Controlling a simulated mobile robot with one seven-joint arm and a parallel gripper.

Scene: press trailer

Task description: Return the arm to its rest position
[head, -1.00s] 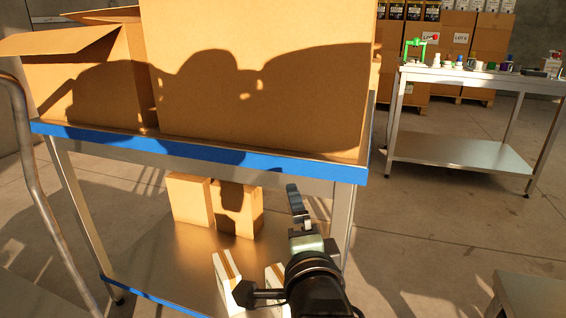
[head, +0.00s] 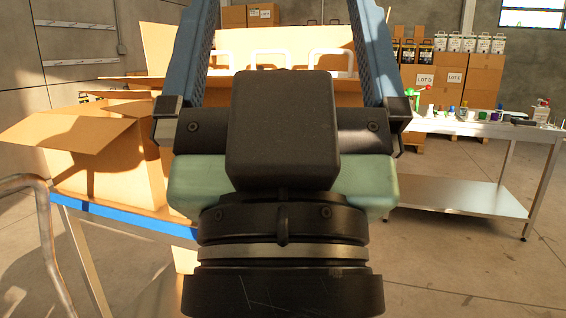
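My gripper (head: 280,20) fills the middle of the head view, close to the camera and raised in front of the cart. Its two blue-grey fingers stand wide apart and run up out of the top of the picture. Nothing is held between them; only the background shows through the gap. The black and green gripper body and wrist hide much of the cart and the large box behind.
An open cardboard box (head: 95,150) stands on the blue-edged cart (head: 125,221) at left. White handles (head: 331,62) show in the large box behind my gripper. A metal table (head: 455,193) with small items stands at right. A bent pipe (head: 50,240) is at far left.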

